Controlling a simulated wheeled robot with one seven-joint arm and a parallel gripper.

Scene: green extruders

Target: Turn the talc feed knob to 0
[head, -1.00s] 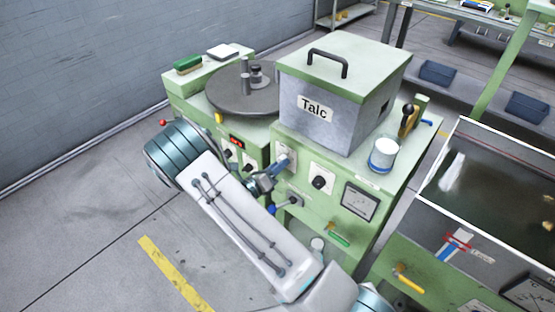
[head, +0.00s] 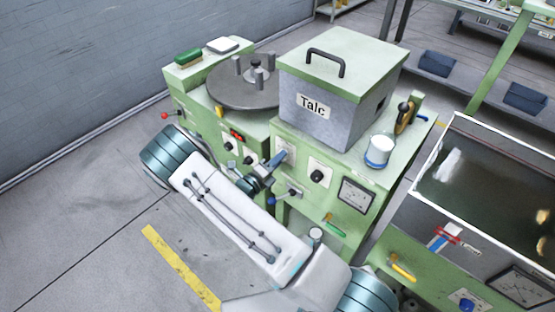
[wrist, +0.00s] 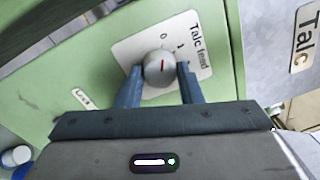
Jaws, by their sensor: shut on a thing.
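The talc feed knob (wrist: 158,68) is a round grey knob with a red line, on a white plate (wrist: 142,44) marked "Talc feed", 0 and 1. In the wrist view the red line points up in the picture, toward the 0. My gripper (wrist: 158,76) has one blue-grey finger on each side of the knob and is shut on it. In the head view my gripper (head: 278,160) is at the green machine's front, by the plate (head: 288,149); the knob is mostly hidden there.
A grey Talc box (head: 322,112) with a green lid stands on the green machine. Another black knob (head: 317,174), a dial gauge (head: 356,194) and a blue-handled valve (head: 282,199) are close by. Open floor lies left.

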